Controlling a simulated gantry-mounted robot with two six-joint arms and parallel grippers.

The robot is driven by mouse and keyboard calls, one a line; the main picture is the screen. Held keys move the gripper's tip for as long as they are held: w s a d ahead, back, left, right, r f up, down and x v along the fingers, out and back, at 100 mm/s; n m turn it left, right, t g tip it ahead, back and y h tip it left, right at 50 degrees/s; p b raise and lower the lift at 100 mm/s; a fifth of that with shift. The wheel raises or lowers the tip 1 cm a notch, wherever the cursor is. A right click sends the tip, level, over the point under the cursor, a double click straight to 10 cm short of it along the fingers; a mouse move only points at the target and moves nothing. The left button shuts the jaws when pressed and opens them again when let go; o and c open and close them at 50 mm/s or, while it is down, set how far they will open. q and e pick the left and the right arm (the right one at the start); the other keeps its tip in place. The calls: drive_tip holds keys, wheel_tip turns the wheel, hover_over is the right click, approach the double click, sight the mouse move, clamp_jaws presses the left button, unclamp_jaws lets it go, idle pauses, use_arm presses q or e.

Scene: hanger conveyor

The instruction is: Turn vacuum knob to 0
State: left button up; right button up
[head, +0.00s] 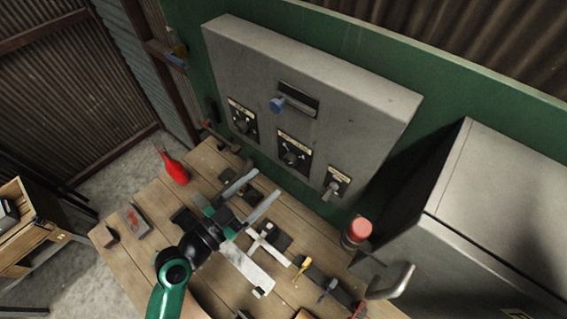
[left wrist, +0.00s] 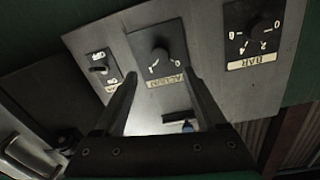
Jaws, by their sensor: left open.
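The vacuum knob (head: 292,157) is the middle dial on the grey control panel (head: 340,85). In the left wrist view the black knob (left wrist: 160,57) shows on a black plate with white marks and a cream label, upside down. Its exact setting is too small to read surely. My left gripper (head: 262,190) is open and empty, in front of and below the panel in the head view. In the left wrist view its two fingers (left wrist: 161,77) stand either side of the knob's plate, apparently short of the knob. My right gripper is not in view.
A BAR dial (head: 241,119) and an on/off switch (head: 335,185) flank the knob. A blue knob (head: 277,104) sits above. A grey cabinet (head: 490,200) stands right.

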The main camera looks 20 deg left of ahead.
sight(288, 163)
use_arm(q)
drive_tip(key=p+x, duration=0.1)
drive_tip(key=x, duration=0.7)
clamp_jaws()
